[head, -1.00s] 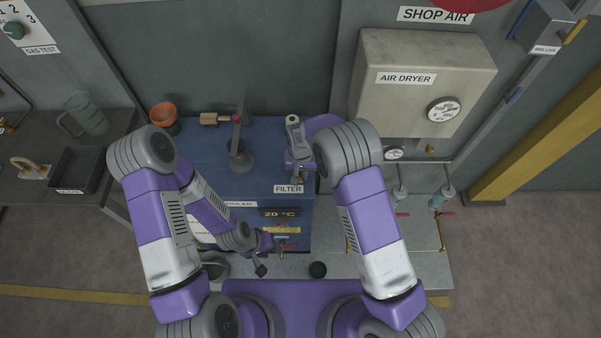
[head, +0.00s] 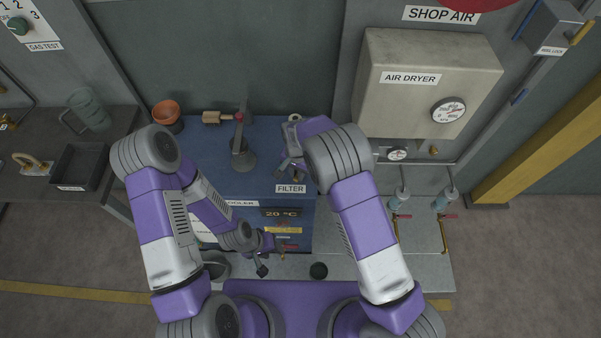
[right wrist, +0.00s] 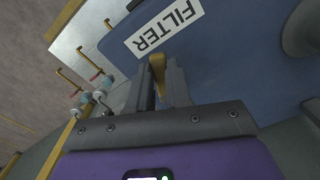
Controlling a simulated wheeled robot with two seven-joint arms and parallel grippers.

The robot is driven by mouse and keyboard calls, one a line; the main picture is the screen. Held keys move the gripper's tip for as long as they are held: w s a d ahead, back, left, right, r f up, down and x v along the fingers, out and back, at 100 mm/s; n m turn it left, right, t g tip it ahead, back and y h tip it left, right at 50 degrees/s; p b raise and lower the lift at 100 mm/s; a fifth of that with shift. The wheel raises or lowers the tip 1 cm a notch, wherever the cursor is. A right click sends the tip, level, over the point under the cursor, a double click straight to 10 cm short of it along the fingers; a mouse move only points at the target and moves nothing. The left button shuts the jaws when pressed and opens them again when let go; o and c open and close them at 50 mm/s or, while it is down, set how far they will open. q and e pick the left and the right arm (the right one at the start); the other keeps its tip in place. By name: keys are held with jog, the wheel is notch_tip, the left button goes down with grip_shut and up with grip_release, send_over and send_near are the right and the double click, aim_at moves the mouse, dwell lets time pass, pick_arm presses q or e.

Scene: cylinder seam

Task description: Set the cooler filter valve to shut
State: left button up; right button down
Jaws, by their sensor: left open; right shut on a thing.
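The blue cooler (head: 200,165) stands in the middle of the head view, with its FILTER label (head: 290,189) at the right of its top; the label also shows in the right wrist view (right wrist: 164,28). My right gripper (head: 288,169) is just above this label in the head view. In the right wrist view, its fingers are shut on a brass-coloured valve handle (right wrist: 158,68) beside the label. The fingers hide part of the handle, and its exact setting cannot be told. My left gripper (head: 262,263) is open and empty, low in front of the cooler.
On the cooler top stand a dark funnel-like fitting (head: 242,155) with a red part, a terracotta pot (head: 167,114) and a wooden-handled brush (head: 218,118). The air dryer (head: 420,105) hangs at the right, above blue-capped fittings (head: 443,201). A side bench holds a black tray (head: 78,168).

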jog(key=m, duration=0.2)
jog(key=a+m, duration=0.1)
jog(key=shift+w+m, duration=0.35)
jog(key=shift+m, duration=0.05)
jog(key=m, duration=0.1)
jog(key=w+a+m, duration=0.1)
jog(key=m, duration=0.1)
jog(key=shift+m, duration=0.3)
jog(key=shift+w+a+m, duration=0.1)
jog(key=shift+w+m, duration=0.35)
jog(key=shift+m, duration=0.75)
jog(key=shift+w+a+m, duration=0.1)
jog(key=shift+w+m, duration=0.15)
jog(key=shift+m, duration=0.5)
jog(key=shift+w+m, duration=0.25)
jog(key=shift+m, duration=0.5)
jog(key=c, duration=1)
grip_release()
jog(key=shift+c, duration=0.2)
notch_tip(320, 180, up, 8)
jog(key=shift+f, duration=0.2)
